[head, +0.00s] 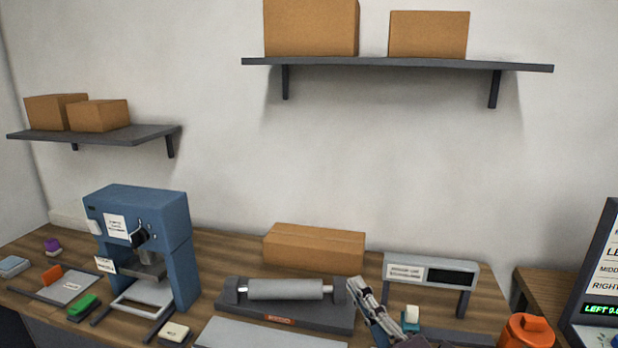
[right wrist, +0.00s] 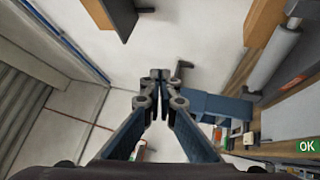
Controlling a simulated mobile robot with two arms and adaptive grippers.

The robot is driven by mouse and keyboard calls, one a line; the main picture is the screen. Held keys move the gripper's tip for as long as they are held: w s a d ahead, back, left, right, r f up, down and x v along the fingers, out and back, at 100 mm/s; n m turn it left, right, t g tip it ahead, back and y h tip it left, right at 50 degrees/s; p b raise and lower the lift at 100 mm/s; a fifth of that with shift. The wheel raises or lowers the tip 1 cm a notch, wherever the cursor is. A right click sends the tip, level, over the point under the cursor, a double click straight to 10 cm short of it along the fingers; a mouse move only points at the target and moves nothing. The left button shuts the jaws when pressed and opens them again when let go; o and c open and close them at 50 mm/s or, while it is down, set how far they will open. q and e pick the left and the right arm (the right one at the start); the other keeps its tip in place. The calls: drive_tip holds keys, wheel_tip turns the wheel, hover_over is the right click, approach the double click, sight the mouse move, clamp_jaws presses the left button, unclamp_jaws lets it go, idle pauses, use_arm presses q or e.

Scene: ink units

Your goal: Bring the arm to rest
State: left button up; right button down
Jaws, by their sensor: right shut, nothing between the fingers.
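My right gripper (head: 362,293) shows at the lower middle of the head view, raised in front of the roller unit's right end. In the right wrist view its two fingers (right wrist: 160,76) meet at the tips, shut with nothing between them. My left gripper is in neither view.
On the wooden bench stand a blue machine (head: 160,225), a grey roller unit (head: 287,290), a cardboard box (head: 313,247) and a grey stand with a dark display (head: 432,271). An orange container (head: 526,331) is at the right. Wall shelves (head: 400,65) hold boxes.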

drive_tip(key=s+d+f+m+g+h, duration=0.45)
drive_tip(key=d+f+m, duration=0.3)
drive_tip(key=f, duration=0.35)
drive_tip(key=s+d+f+m+g+h, duration=0.3)
drive_tip(key=s+d+f+m+h, duration=0.25)
drive_tip(key=f+m, duration=0.45)
drive_tip(key=s+a+f+m+g+y, duration=0.15)
drive_tip(key=s+f+g, duration=0.35)
drive_tip(key=s, duration=0.5)
drive_tip(key=s+f+m+g+h, duration=0.15)
drive_tip(key=s+f+g, duration=0.25)
drive_tip(key=s+f, duration=0.4)
drive_tip(key=s+f+y, duration=0.1)
drive_tip(key=s+f, duration=0.1)
drive_tip(key=f, duration=1.1)
drive_tip(key=s+f, duration=0.2)
drive_tip(key=f, duration=1.1)
drive_tip(key=s+d+f+g, duration=0.2)
drive_tip(key=s+d+f, duration=0.1)
drive_tip(key=s+f, duration=1.2)
drive_tip(key=shift+s, duration=0.55)
